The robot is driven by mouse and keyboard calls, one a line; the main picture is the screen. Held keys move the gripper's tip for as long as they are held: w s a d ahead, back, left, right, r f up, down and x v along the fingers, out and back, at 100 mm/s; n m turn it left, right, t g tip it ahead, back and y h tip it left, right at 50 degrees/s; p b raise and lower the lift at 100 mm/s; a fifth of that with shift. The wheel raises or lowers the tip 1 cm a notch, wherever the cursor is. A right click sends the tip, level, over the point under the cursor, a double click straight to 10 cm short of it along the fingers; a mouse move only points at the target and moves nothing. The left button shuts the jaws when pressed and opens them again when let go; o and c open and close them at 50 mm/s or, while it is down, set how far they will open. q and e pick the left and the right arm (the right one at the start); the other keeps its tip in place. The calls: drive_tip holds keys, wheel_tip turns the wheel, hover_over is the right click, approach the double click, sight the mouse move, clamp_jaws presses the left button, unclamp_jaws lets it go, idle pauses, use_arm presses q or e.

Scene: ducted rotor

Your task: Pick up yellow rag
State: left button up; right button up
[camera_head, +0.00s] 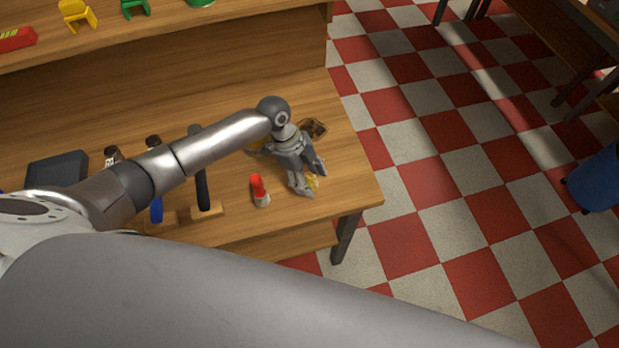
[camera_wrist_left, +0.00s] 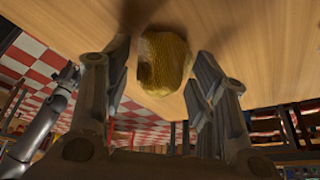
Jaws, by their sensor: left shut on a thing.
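In the left wrist view the rag (camera_wrist_left: 165,62) is a crumpled yellow lump between the two fingers. My left gripper is shut on it. The wood surface lies close behind the rag; I cannot tell whether they touch. In the head view the fingers hide most of the rag.
A red-capped bottle (camera_head: 259,190) stands just left of the gripper. A brown object (camera_head: 315,127) lies behind it. A black-handled tool (camera_head: 202,180) and a dark box (camera_head: 57,170) are farther left. A shelf (camera_head: 250,8) runs along the back. Checkered floor (camera_head: 430,170) is open at right.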

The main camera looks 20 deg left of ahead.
sight(309, 176)
use_arm(q)
wheel_tip(309, 176, up, 9)
drive_tip(key=shift+f+b, duration=0.1)
drive_tip(key=shift+b, duration=1.1)
drive_tip(key=shift+r, duration=0.6)
